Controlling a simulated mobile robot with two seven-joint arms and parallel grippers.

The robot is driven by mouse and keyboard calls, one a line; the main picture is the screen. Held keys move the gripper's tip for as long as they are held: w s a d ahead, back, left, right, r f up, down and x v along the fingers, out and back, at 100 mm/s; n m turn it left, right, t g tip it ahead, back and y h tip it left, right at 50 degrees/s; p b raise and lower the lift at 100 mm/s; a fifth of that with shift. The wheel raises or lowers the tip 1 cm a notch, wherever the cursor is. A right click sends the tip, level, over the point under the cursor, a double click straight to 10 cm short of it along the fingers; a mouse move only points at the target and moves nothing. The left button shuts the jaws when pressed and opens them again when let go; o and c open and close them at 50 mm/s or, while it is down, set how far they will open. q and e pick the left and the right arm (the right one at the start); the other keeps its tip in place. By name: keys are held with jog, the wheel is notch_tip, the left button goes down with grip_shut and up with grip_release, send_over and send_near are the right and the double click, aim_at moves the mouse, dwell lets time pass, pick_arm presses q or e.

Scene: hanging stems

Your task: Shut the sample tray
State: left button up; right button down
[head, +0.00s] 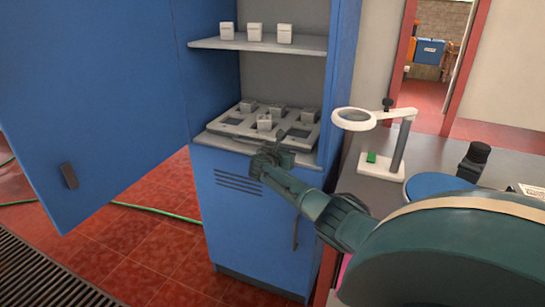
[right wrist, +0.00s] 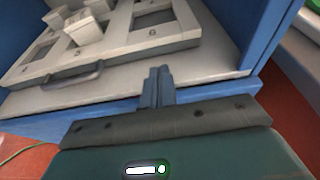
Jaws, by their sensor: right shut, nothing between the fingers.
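The sample tray (head: 228,122) is light grey with square openings and holds several small pale blocks. It lies on the lower shelf inside the open blue cabinet. In the right wrist view the tray (right wrist: 150,46) shows its front edge with a grey bar handle (right wrist: 75,77). A bare strip of shelf lies in front of that edge on the right. My right gripper (head: 277,142) is at the front of the shelf; in the right wrist view its fingers (right wrist: 158,86) are together and empty, to the right of the handle and apart from it. My left gripper is out of view.
The blue cabinet door (head: 95,100) stands open on the left. An upper shelf (head: 225,43) holds 3 white blocks above the tray. A counter on the right bears a magnifier lamp (head: 355,120). A green hose (head: 150,209) lies on the red tiled floor.

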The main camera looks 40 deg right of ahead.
jog(key=p+v, duration=0.1)
jog(key=v, duration=0.7)
jog(key=shift+p, duration=0.4)
